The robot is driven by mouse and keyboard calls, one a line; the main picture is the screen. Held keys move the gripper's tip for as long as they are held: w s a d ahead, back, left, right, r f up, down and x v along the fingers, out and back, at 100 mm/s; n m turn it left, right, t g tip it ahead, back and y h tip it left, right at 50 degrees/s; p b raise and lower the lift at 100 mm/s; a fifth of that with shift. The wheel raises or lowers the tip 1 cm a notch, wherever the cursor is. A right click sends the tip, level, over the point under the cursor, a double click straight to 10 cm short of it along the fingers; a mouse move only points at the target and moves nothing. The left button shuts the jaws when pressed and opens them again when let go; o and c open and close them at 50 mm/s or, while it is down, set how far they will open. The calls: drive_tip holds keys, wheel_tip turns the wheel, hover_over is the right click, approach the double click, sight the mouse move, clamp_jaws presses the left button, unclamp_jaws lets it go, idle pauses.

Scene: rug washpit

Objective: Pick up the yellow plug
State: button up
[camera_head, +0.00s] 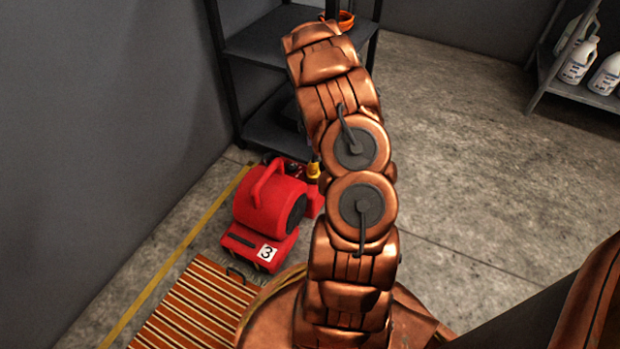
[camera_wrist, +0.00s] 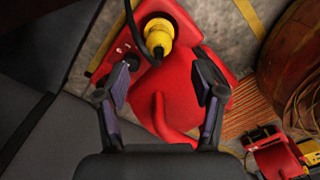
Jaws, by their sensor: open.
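The yellow plug (camera_wrist: 159,36) sits on the red machine (camera_wrist: 184,102) in the wrist view, with a black cord looping beside it. In the head view my gripper is hidden.
A dark shelf unit (camera_head: 263,47) stands against the wall behind the machine. An orange striped rug (camera_head: 196,308) lies in front of it. Another shelf (camera_head: 590,92) with white jugs (camera_head: 577,60) is at the far right. Concrete floor (camera_head: 490,180) between is clear.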

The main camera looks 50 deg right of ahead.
sight(313, 166)
drive_tip(key=shift+w+d+f, duration=0.1)
drive_tip(key=shift+d+f, duration=0.05)
drive_tip(key=shift+f, duration=0.8)
drive_tip(key=shift+f+b, duration=0.75)
drive_tip(key=shift+f, duration=0.5)
wheel_tip(313, 166, down, 5)
drive_tip(key=b, duration=0.3)
drive_tip(key=shift+r, duration=0.1)
clamp_jaws()
